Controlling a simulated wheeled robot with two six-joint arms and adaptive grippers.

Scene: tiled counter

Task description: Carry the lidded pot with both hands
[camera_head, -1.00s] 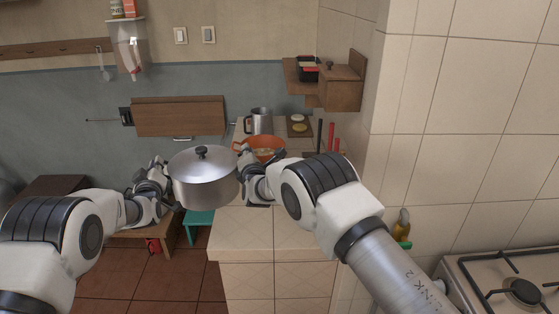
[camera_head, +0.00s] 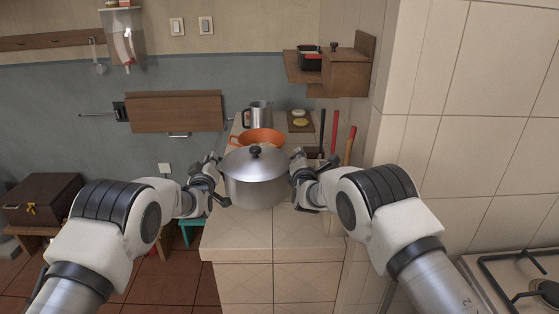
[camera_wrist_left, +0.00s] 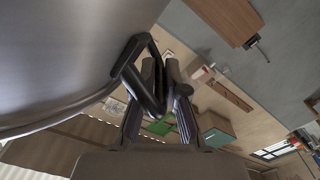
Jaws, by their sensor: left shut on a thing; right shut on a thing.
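The lidded pot (camera_head: 256,188) is silver with a domed lid and a black knob. In the head view it is upright between my two grippers, over or on the tiled counter (camera_head: 238,236); I cannot tell whether it touches. My left gripper (camera_head: 219,184) is shut on the pot's left side handle. In the left wrist view the black handle (camera_wrist_left: 128,58) passes between the fingers of the gripper (camera_wrist_left: 158,85), beside the pot's wall (camera_wrist_left: 60,50). My right gripper (camera_head: 296,180) is at the pot's right side, shut on that handle, which is mostly hidden.
An orange pan (camera_head: 258,137) stands close behind the pot, with a metal jug (camera_head: 257,114) farther back. A board with round pieces (camera_head: 299,121) lies at the back right. Upright utensils (camera_head: 335,130) stand by the right wall. The counter's front is clear.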

